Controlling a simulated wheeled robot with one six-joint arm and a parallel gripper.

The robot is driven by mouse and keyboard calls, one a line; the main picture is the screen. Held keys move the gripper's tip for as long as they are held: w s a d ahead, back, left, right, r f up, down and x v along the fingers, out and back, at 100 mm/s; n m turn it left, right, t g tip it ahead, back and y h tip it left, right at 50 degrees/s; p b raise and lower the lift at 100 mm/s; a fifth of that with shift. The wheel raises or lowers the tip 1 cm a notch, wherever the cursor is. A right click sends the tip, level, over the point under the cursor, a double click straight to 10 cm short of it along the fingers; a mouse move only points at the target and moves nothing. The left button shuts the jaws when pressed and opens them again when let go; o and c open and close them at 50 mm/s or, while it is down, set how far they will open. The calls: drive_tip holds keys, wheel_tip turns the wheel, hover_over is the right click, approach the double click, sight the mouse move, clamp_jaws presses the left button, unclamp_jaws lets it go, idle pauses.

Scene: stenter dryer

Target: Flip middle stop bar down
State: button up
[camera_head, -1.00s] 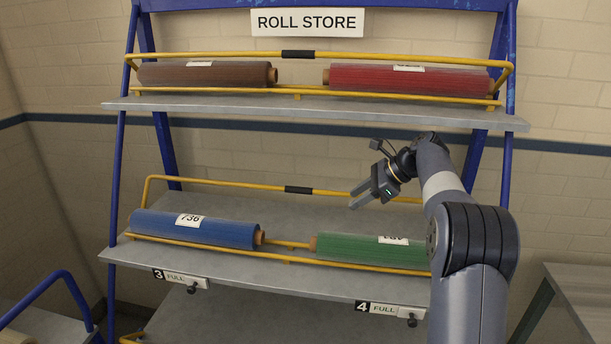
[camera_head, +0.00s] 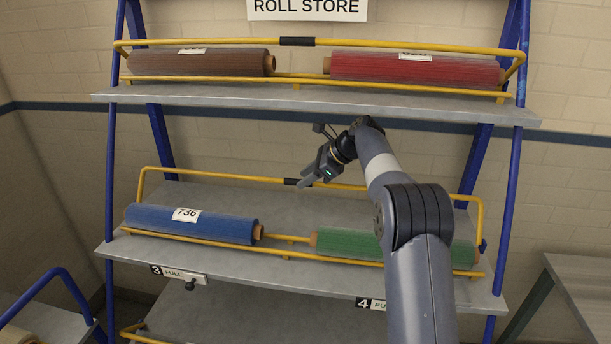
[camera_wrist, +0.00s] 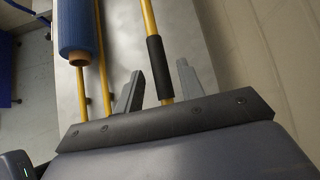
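The middle stop bar (camera_head: 232,176) is a yellow tube with a black grip (camera_head: 291,182). It stands raised above and behind the rolls on the middle shelf (camera_head: 200,260). My gripper (camera_head: 305,182) is open beside the grip in the head view. In the wrist view, my gripper's two grey fingers (camera_wrist: 160,67) lie apart on either side of the bar, with the black grip (camera_wrist: 155,62) between them in the picture. I see clear space on both sides, and how deep the bar sits between the fingers is hard to tell.
A blue roll (camera_head: 190,224) and a green roll (camera_head: 345,243) lie on the middle shelf behind a low yellow front rail (camera_head: 290,239). The upper shelf (camera_head: 200,95) holds a brown roll (camera_head: 200,64) and a red roll (camera_head: 415,69). My arm hides part of the bar and green roll.

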drive_tip(key=shift+a+f, duration=0.25)
drive_tip(key=shift+c, duration=0.4)
clamp_jaws()
